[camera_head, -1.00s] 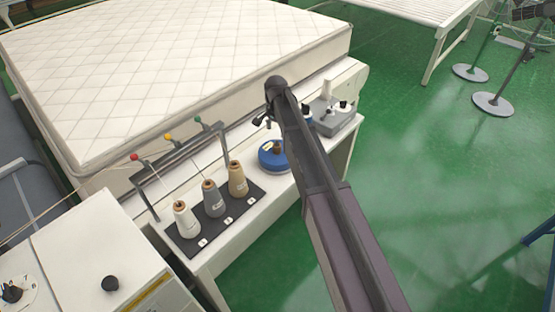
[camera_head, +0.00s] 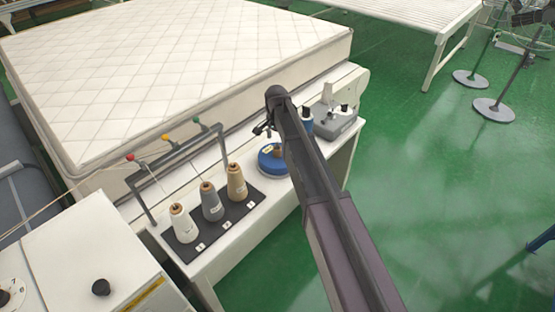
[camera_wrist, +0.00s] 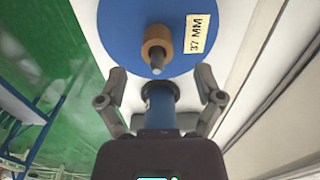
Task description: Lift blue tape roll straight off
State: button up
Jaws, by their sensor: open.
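The blue tape roll (camera_head: 268,159) lies flat on the white bench, partly hidden behind my arm in the head view. In the wrist view the blue tape roll (camera_wrist: 125,35) fills the upper middle, with a tan core around a grey peg and a "37 MM" label. My gripper (camera_wrist: 158,84) is open, its fingertips apart at the near edge of the roll in that view, not closed on it. In the head view my gripper (camera_head: 264,130) is above the roll, small and partly hidden. A blue cylinder with a dark top (camera_wrist: 160,103) shows between the fingers; contact is unclear.
Thread cones (camera_head: 212,201) stand on a black mat left of the roll, beneath a thread rack (camera_head: 178,158). A blue bottle (camera_head: 306,122) and a grey device (camera_head: 335,118) stand to its right. The mattress (camera_head: 170,70) lies behind the bench.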

aim_at(277, 150)
jog(key=shift+s+d+f+b, duration=0.15)
jog(key=shift+f+b, duration=2.35)
jog(key=shift+f, duration=0.1)
grip_shut()
